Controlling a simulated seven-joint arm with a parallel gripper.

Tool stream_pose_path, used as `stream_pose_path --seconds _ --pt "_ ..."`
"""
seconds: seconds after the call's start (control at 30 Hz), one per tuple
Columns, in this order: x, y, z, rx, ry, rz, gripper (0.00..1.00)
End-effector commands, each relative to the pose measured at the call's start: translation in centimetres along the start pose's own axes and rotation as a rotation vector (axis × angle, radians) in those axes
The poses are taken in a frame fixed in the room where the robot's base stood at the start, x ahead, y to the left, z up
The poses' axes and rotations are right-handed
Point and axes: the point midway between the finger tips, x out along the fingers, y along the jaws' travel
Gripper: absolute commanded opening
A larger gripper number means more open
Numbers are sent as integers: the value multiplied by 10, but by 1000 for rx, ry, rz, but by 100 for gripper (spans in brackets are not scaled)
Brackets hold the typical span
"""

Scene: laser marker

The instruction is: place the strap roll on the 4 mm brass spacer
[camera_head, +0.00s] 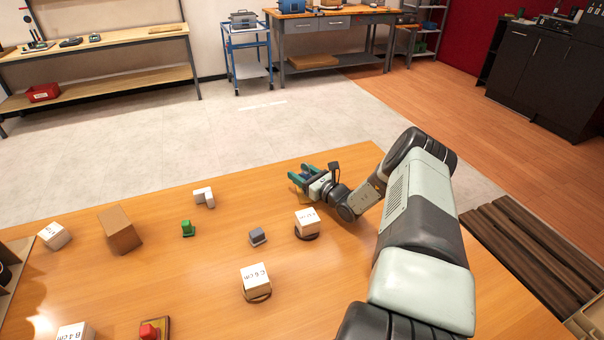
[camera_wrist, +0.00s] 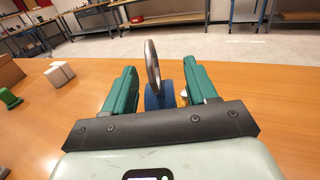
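My gripper (camera_wrist: 161,82) is at the far right part of the table, with its two green fingers apart; it also shows in the head view (camera_head: 301,177). Between the fingers in the wrist view are a thin upright grey ring (camera_wrist: 152,70) and a small blue piece (camera_wrist: 161,97). A gap shows between these and the fingers. The blue piece may be the strap roll, but I cannot tell for sure. A small yellow, brass-coloured piece (camera_wrist: 184,97) shows beside the right finger, partly hidden; it may be the brass spacer. Its thickness cannot be read.
White-topped labelled blocks (camera_head: 307,219) (camera_head: 255,277) stand on dark round bases near my arm. A grey block (camera_head: 257,236), a green piece (camera_head: 187,229), a white block (camera_head: 204,197), a brown block (camera_head: 120,231) and a red piece (camera_head: 149,331) also stand on the table. Between them is bare wood.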

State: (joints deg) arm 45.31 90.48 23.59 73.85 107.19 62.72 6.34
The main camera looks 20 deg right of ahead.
Motion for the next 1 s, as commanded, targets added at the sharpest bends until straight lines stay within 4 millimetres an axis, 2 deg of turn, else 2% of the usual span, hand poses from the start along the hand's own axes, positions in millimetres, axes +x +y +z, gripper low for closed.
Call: stream_pose_path --seconds 0.27,0.37,0.8,1.0 --pt "0 0 4 0 0 1 57" --pt "-13 -1 3 2 1 -1 57" --pt "-102 -1 3 1 0 -1 57" --pt "-118 0 2 2 -1 1 57"
